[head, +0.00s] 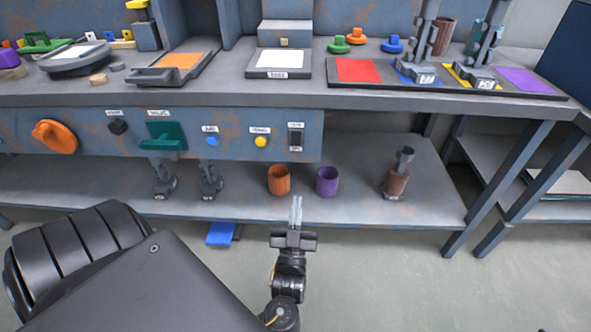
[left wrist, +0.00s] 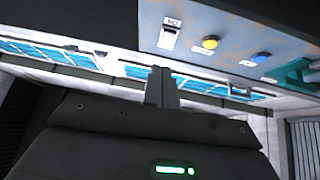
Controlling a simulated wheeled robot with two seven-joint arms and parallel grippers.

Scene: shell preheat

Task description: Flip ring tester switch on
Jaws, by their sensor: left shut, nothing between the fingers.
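A dark switch (head: 296,139) with a small label above it is at the right end of the blue-grey front panel in the head view. In the left wrist view the switch (left wrist: 169,37) shows a pale paddle under its label. I cannot read the label clearly or tell the switch's position. My left gripper (head: 296,203) is shut and empty, in front of and below the panel, apart from the switch. Its fingers also show in the left wrist view (left wrist: 160,82). My right gripper is not in view.
Beside the switch are a yellow button (head: 260,141), a blue button (head: 212,141), a green valve handle (head: 165,137) and an orange knob (head: 54,136). An orange cup (head: 279,180) and a purple cup (head: 327,181) stand on the lower shelf. The panel overhangs this shelf.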

